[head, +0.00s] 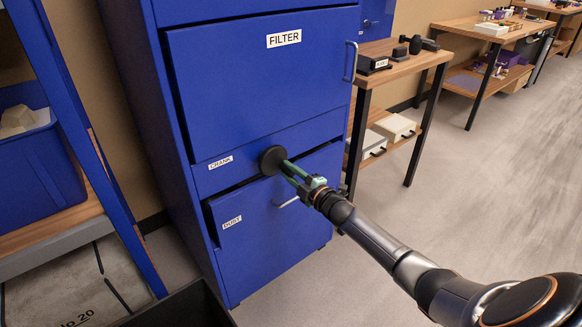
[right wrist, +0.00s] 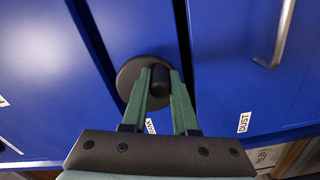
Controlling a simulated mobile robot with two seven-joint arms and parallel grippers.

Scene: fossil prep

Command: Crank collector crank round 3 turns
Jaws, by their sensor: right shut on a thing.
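The collector crank is a round dark disc (head: 272,160) on the front of the blue cabinet (head: 245,85), beside the CRANK label (head: 220,163). My right gripper (head: 287,170) reaches it from the lower right. In the right wrist view the crank disc (right wrist: 131,76) has a short dark knob (right wrist: 160,80), and the green fingers of my right gripper (right wrist: 160,88) are shut on this knob, one on each side. My left gripper is not in view.
The FILTER door (head: 250,90) is above the crank and the DUST drawer front (head: 265,215) below, with a handle near my gripper. A workbench (head: 400,65) stands to the right. Open floor (head: 480,190) lies at the right. A blue rack (head: 75,130) stands at the left.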

